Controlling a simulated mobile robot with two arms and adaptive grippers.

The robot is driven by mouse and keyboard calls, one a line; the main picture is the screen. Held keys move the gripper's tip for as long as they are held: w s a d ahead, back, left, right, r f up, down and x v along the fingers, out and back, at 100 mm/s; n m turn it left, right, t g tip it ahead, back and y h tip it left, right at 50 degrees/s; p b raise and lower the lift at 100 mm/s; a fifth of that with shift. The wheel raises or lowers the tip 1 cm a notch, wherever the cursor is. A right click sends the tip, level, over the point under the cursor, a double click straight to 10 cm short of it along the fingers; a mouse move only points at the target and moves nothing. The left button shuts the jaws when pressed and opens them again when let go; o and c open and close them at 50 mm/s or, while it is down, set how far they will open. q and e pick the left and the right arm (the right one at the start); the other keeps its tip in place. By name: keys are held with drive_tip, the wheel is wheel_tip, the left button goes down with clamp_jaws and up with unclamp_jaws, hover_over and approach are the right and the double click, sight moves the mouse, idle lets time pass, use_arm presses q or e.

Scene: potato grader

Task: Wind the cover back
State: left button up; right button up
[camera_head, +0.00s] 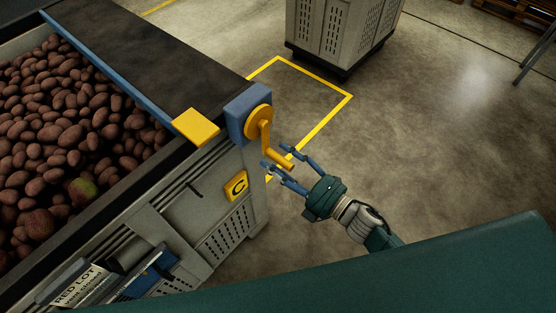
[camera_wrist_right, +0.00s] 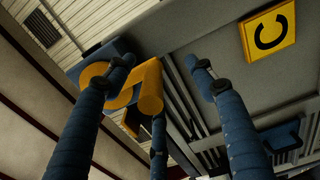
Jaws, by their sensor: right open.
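The dark cover (camera_head: 150,55) with a blue front edge lies over the far right part of a grey crate of potatoes. A yellow tab (camera_head: 195,127) sits at the cover's near end. A blue housing (camera_head: 240,113) on the crate's corner carries a yellow crank (camera_head: 266,140) with a handle (camera_head: 280,160). My right gripper (camera_head: 283,169) is open, its fingers close around the handle in the head view. In the right wrist view the crank handle (camera_wrist_right: 149,88) shows between the blue fingers; I cannot tell whether they touch it. My left gripper is not in view.
Another grey crate (camera_head: 335,30) stands behind, beyond a yellow floor outline (camera_head: 330,118).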

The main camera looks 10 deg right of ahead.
drive_tip(key=shift+s+d+f, duration=0.1)
drive_tip(key=shift+s+d, duration=0.25)
drive_tip(key=p+v, duration=0.1)
drive_tip(key=v, duration=2.1)
drive_tip(key=shift+p, duration=0.3)
drive_tip(key=shift+f, duration=0.1)
drive_tip(key=s+d+f+m+g+h, duration=0.1)
drive_tip(key=d+f+m+h, duration=0.15)
drive_tip(key=f+m, duration=0.45)
drive_tip(key=s+d+f+m+g+h, duration=0.15)
drive_tip(key=f+h, duration=0.25)
drive_tip(key=f, duration=0.8)
drive_tip(key=d+f+m+g+h, duration=0.1)
drive_tip(key=d+f+m+h, duration=0.2)
drive_tip(key=f+m, duration=0.45)
drive_tip(key=s+a+f+m+g, duration=0.3)
drive_tip(key=s+f+g, duration=0.2)
drive_tip(key=s+f, duration=0.4)
drive_tip(key=s+a+f+m+g+h, duration=0.1)
drive_tip(key=s+a+f+m+g, duration=0.3)
drive_tip(key=s+f, duration=0.5)
drive_tip(key=s, duration=0.2)
drive_tip(key=shift+s+f+g, duration=0.3)
drive_tip(key=shift+f+g, duration=0.05)
drive_tip(key=shift+f, duration=0.05)
